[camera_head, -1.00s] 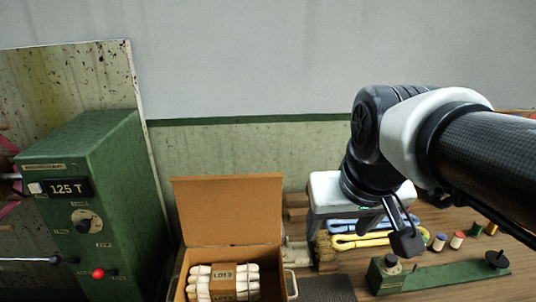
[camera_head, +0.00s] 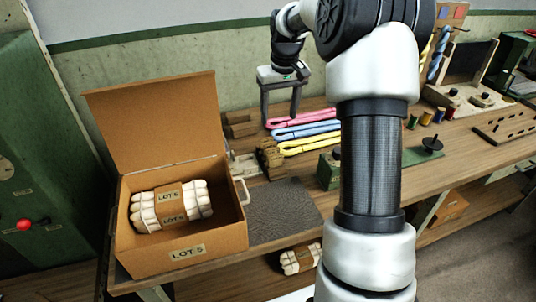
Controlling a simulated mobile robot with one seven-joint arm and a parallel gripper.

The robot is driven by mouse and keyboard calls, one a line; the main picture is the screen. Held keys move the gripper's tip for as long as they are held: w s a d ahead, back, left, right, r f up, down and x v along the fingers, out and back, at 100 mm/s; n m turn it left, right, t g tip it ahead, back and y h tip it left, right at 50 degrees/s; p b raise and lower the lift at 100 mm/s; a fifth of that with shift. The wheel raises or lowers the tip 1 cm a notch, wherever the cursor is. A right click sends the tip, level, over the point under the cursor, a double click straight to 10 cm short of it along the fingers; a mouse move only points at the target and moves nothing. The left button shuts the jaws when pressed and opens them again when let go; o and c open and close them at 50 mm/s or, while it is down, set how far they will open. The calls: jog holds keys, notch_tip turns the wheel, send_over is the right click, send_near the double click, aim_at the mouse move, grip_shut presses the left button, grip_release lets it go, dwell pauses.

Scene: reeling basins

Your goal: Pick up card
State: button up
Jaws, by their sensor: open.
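My gripper (camera_head: 280,116) hangs fingers down above the back of the bench, left of the coloured skeins. Its two fingers are apart with nothing seen between them. No loose card can be made out for certain. A blue card-like patch (camera_head: 458,13) and a red one beside it show small at the top right, far from my gripper. The open cardboard box (camera_head: 205,243), labelled LOT 5, holds white bundles (camera_head: 147,210) with brown labelled bands. My arm hides part of the bench to the right of my gripper.
Pink (camera_head: 300,120), blue (camera_head: 307,131) and yellow (camera_head: 308,146) skeins lie on the bench. A dark mat (camera_head: 283,214) lies right of the box. Another white bundle (camera_head: 301,260) is below the bench. Spools (camera_head: 425,118) and a holed wooden block (camera_head: 508,122) stand at right.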

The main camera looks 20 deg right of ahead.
send_near(273, 149)
jog(key=f, duration=0.5)
jog(key=shift+w+d+b, duration=0.25)
jog(key=shift+b, duration=0.05)
jog(key=f, duration=0.2)
jog(key=w+f, duration=0.1)
jog(key=f, duration=0.2)
jog(key=shift+w+a, duration=0.15)
jog(key=shift+a, duration=0.05)
jog(key=c, duration=1.1)
